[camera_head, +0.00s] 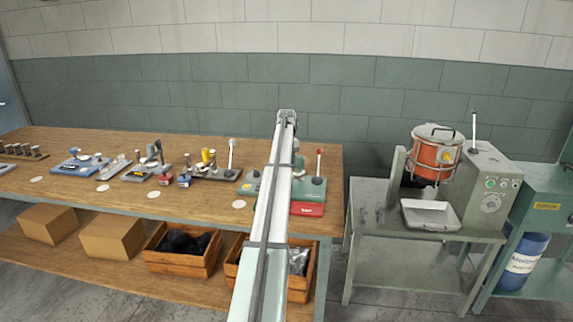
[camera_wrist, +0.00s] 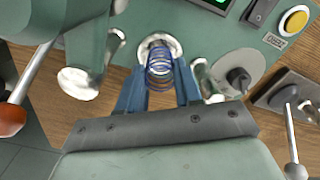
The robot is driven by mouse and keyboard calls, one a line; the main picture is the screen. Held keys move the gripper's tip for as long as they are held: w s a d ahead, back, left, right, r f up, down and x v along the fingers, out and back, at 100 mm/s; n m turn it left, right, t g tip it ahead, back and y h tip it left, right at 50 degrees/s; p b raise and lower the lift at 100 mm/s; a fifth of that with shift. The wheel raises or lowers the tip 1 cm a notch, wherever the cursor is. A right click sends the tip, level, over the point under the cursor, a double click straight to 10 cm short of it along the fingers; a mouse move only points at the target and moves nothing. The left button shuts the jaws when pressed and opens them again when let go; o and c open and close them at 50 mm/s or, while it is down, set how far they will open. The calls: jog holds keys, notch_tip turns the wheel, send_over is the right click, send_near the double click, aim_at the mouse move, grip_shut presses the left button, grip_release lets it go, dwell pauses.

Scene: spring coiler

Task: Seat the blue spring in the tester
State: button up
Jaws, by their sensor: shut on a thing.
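The blue spring (camera_wrist: 159,66) is between the blue fingers of my gripper (camera_wrist: 159,80) in the wrist view. My gripper is shut on it. The spring's far end is in front of a round metal seat (camera_wrist: 160,44) on the green tester (camera_wrist: 200,30); I cannot tell whether the two touch. In the head view the green tester (camera_head: 312,189) stands at the right end of the wooden bench. My own arm hides part of it, and hides the spring and my gripper there.
In the wrist view, a red-tipped lever (camera_wrist: 27,88) is at the left, and a black knob (camera_wrist: 238,80) and yellow button (camera_wrist: 295,20) are at the right. A grey device with a lever (camera_wrist: 290,100) stands beside the tester. White discs (camera_head: 153,194) lie along the bench.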

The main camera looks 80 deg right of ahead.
jog(key=shift+f, duration=0.55)
dwell(0.5)
jog(key=o, duration=0.9)
jog(key=shift+o, duration=0.4)
jog(key=shift+o, duration=1.1)
jog(key=shift+r, duration=0.15)
jog(key=shift+r, duration=4.25)
